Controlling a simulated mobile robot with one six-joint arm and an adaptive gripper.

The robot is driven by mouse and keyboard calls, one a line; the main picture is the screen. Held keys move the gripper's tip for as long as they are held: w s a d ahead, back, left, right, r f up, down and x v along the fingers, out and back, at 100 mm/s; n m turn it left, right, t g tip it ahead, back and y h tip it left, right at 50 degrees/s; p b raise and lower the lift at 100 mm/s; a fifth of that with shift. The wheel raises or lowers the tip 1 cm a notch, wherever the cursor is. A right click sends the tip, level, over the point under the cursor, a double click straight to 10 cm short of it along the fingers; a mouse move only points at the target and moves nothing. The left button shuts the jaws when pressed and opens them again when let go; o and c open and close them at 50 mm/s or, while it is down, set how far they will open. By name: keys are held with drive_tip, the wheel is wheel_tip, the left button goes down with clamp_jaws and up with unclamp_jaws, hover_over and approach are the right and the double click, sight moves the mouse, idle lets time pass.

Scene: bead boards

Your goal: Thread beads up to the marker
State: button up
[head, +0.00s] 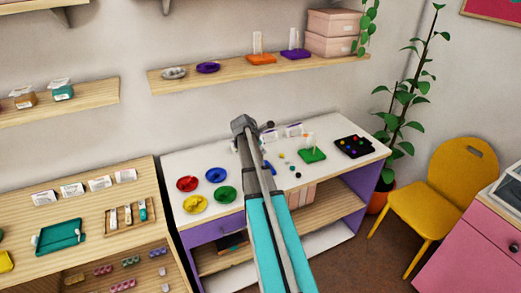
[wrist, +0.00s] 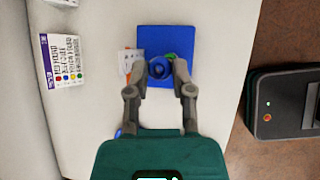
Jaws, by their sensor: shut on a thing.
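In the wrist view my gripper (wrist: 161,72) is shut on a blue ring-shaped bead (wrist: 160,66), one finger on each side. The bead is over a blue board (wrist: 165,34). A green piece shows partly behind the right finger; I cannot tell whether it is a bead on a peg. I cannot tell whether the held bead is around a peg or above it. A white card with orange marks (wrist: 126,62) is at the board's left edge.
Red (head: 187,184), blue (head: 216,174), yellow (head: 194,204) and green (head: 225,195) dishes stand left of my arm. Right are a green board (head: 312,155), loose beads and a black tray (head: 353,146). A colour-dot card (wrist: 63,61) lies left in the wrist view.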

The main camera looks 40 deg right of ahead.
drive_tip(key=shift+f+b, duration=1.7)
idle(1.5)
drive_tip(key=o, duration=0.8)
idle(0.4)
